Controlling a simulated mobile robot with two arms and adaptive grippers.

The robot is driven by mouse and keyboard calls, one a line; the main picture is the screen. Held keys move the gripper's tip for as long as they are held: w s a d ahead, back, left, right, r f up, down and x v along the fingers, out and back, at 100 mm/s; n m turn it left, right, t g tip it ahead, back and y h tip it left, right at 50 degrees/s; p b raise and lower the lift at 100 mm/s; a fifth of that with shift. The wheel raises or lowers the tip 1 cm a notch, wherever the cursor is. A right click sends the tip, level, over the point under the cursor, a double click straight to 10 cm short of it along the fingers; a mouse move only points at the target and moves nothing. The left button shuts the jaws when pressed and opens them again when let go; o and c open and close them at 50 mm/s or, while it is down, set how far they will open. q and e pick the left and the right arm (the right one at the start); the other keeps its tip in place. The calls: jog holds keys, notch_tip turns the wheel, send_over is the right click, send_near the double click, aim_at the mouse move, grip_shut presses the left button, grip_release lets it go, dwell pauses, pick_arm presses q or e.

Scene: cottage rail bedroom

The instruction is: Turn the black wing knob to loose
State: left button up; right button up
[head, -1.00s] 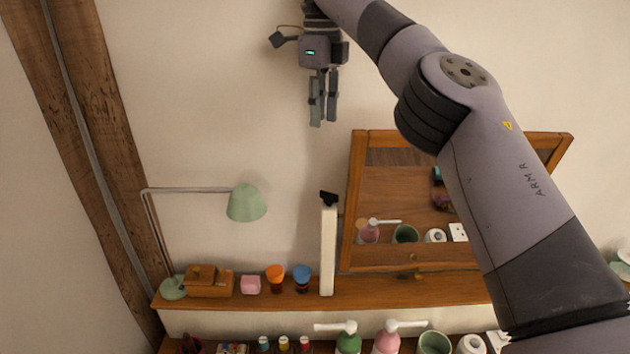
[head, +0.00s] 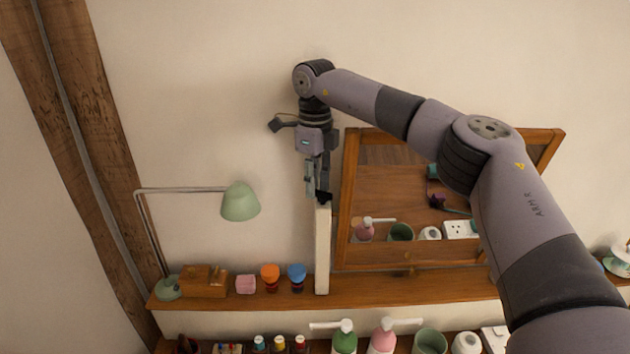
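The black wing knob (head: 323,197) sits at the top of a narrow cream upright post (head: 322,250), beside the mirror's left edge. My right gripper (head: 317,195) comes down from above, pointing downward. Its two fingers are a little apart, with a narrow gap between them, and their tips are level with the knob. The tips overlap the knob in the picture, so part of the knob is hidden. I cannot tell whether they touch it. My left gripper is not in view.
A wood-framed mirror (head: 343,220) stands just right of the post. A green lamp (head: 240,203) reaches in from the left. The wooden shelf (head: 400,287) holds a wooden box (head: 204,281), a pink block (head: 246,285), and orange (head: 270,277) and blue-topped (head: 297,277) items. Bottles stand below.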

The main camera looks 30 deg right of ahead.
jog(key=shift+f, duration=0.3)
jog(key=shift+c, duration=0.3)
grip_shut()
